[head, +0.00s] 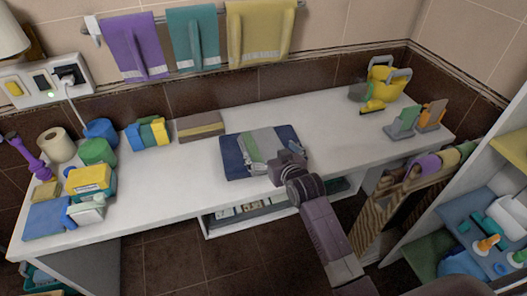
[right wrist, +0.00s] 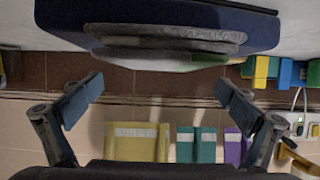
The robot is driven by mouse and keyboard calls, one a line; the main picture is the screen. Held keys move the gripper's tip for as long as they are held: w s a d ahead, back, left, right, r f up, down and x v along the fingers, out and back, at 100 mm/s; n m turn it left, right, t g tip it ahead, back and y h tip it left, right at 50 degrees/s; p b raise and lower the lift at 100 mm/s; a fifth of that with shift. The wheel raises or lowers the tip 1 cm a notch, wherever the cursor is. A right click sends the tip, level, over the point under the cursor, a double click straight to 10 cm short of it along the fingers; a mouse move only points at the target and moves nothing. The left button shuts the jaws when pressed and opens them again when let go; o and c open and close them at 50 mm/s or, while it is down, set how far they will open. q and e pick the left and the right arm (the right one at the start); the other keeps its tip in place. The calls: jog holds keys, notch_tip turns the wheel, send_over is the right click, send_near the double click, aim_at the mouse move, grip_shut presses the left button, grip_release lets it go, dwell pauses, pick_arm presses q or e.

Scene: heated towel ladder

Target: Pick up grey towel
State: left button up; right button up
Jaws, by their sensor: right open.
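The grey towel (head: 268,139) lies folded on a larger navy folded cloth (head: 232,158) on the white counter, with a pale green-white strip beside it. My right gripper (head: 278,165) is over the near right part of this stack and hides some of it. In the right wrist view the grey towel (right wrist: 165,38) appears as a rolled edge against the navy cloth (right wrist: 210,25). My right gripper (right wrist: 159,84) is open there, with nothing between its fingers; the towel lies ahead of the fingertips, apart from them. My left gripper is not in view.
A brown folded cloth (head: 201,127) lies left of the stack. Purple (head: 133,45), teal (head: 192,38) and yellow (head: 260,32) towels hang on a wall rail behind. A yellow basket (head: 381,79) stands at the far right.

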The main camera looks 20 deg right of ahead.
aim_at(264, 145)
jog(key=shift+f+x, duration=0.15)
jog(key=shift+x, duration=1.2)
jog(key=shift+f+x, duration=0.15)
jog(key=shift+x, duration=1.2)
jog(key=shift+s+a, duration=0.1)
jog(key=shift+s, duration=0.1)
jog(key=shift+c, duration=0.4)
jog(key=c, duration=1.3)
jog(key=shift+r, duration=0.15)
